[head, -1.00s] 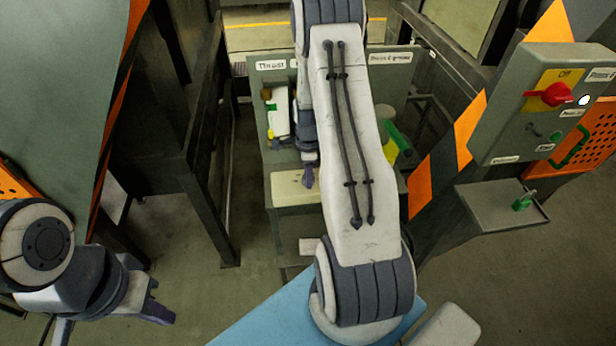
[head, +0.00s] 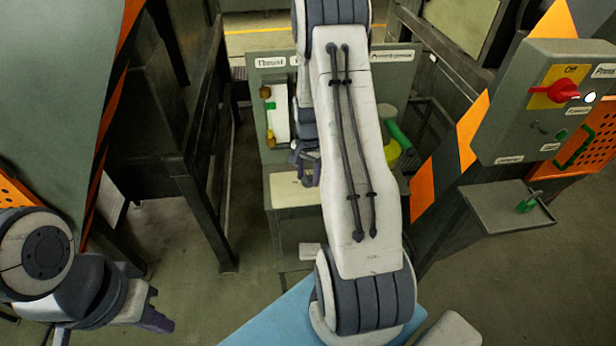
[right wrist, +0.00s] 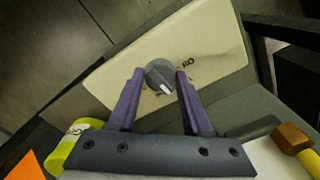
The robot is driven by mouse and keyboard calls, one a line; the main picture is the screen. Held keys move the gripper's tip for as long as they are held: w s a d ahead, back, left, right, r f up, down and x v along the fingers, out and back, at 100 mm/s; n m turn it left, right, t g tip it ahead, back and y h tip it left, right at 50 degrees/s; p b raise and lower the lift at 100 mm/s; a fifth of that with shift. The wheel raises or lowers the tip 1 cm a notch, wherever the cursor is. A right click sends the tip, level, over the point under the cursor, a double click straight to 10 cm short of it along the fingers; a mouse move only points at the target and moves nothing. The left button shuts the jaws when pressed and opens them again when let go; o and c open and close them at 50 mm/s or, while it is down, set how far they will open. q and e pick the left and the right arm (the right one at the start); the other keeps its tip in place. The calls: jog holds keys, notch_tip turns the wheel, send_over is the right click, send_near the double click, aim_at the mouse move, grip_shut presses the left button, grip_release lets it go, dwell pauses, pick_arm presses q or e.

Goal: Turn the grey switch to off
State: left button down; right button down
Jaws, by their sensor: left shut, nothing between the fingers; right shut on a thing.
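The grey switch (right wrist: 160,75) is a round dark knob with a white pointer mark, set on a cream plate (right wrist: 125,65) with small dark lettering that I cannot read clearly. The mark points down and slightly right in the right wrist view. My right gripper (right wrist: 160,74) is shut on the switch, with its purple fingertips on either side of it. In the head view my right gripper (head: 307,172) is over the cream top of the grey-green station, and the switch is hidden there. My left gripper (head: 158,320) is shut and empty at the lower left, far from the switch.
A control box (head: 540,110) with a red rotary knob (head: 565,91) on a yellow plate stands at the right, above a small tray (head: 500,215). A yellow-green cylinder (head: 398,150) stands right of my arm. A dark steel frame (head: 200,190) stands left of the station.

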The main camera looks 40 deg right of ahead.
jog(key=n, duration=0.3)
jog(key=shift+n+b, duration=0.3)
jog(key=n, duration=0.3)
jog(key=shift+n, duration=0.3)
jog(key=n+b, duration=0.1)
jog(key=n, duration=0.5)
jog(key=shift+r, duration=0.1)
jog(key=shift+n, duration=0.3)
jog(key=shift+w, duration=0.1)
jog(key=shift+c, duration=1.7)
grip_release()
